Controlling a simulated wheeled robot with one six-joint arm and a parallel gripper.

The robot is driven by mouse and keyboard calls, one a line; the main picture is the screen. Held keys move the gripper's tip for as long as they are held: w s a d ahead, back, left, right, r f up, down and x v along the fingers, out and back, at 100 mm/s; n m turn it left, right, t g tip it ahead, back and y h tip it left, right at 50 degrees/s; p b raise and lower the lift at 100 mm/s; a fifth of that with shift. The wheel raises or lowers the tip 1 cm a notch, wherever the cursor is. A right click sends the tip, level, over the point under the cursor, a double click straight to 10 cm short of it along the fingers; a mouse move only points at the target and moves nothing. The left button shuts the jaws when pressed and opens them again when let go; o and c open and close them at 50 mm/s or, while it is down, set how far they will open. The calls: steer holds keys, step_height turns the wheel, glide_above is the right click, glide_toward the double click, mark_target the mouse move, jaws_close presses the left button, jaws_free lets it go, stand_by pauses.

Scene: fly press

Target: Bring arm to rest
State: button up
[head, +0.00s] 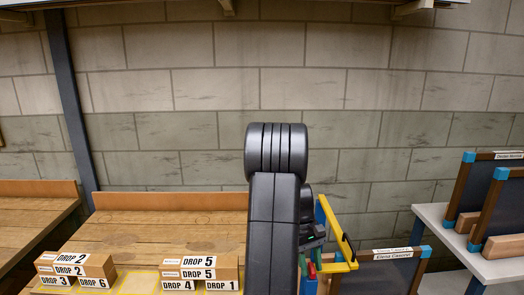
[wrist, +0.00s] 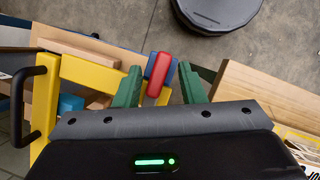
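My arm (head: 273,215) stands in the middle of the head view and hides part of the bench. My gripper (wrist: 160,85) shows two green fingers spread apart in the wrist view. A red and blue piece (wrist: 158,72) shows between and beyond the fingertips, with gaps at its sides; it does not look gripped. In the head view my gripper (head: 312,264) is partly hidden behind the arm, beside the yellow press frame (head: 332,230). The yellow frame (wrist: 85,82) and its black handle (wrist: 35,100) also show left of the fingers in the wrist view.
Labelled DROP boxes (head: 200,270) sit on the wooden bench (head: 150,230) left of my arm. Dark framed panels stand to the right, one (head: 385,272) near the press and others (head: 490,210) on a pale table (head: 440,222). A block wall is behind.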

steer(key=shift+a+n+t+h, duration=0.1)
steer(key=shift+n+t+h, duration=0.2)
steer(key=shift+n, duration=0.8)
steer(key=shift+r, duration=0.15)
